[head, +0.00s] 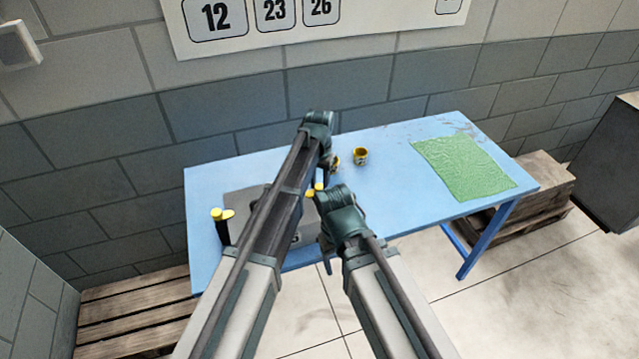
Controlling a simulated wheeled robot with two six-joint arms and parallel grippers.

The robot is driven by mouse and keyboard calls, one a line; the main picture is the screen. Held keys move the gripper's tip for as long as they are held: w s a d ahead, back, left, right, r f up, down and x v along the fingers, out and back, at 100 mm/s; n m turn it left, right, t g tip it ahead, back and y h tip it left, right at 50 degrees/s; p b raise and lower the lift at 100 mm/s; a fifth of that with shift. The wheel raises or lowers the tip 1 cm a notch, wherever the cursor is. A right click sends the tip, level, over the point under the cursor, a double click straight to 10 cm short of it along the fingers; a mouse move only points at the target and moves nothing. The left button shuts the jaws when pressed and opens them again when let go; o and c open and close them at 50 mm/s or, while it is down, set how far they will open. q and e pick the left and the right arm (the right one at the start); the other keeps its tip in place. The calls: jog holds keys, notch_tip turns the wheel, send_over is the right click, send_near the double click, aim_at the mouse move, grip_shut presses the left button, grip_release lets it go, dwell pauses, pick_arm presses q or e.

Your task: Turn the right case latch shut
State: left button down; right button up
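A grey case (243,203) lies at the left part of the blue table (395,192). A latch with a yellow handle (222,214) stands at its left side. More yellow, which looks like the right latch (317,189), shows at its right side between my arms, mostly covered, so its turn angle cannot be told. My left arm crosses over the case, and its wrist end is above the table behind the right latch. My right arm's wrist end is in front of and beside that latch. The fingers of both grippers are hidden by the arms, and contact cannot be told.
A yellow and dark cup (361,155) stands behind the case, with a similar one (336,162) partly hidden beside it. A green mat (463,167) lies on the right. Wooden pallets (130,306) stand at the lower left. The table between cups and mat is clear.

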aim_at(320, 186)
dwell(0.5)
pick_arm(q)
jog(key=c, duration=0.5)
grip_release()
jog(key=shift+r, duration=0.1)
notch_tip(320, 186, up, 14)
jog(key=p, duration=1.3)
jog(key=shift+f+p, duration=0.2)
jog(key=shift+p, duration=0.2)
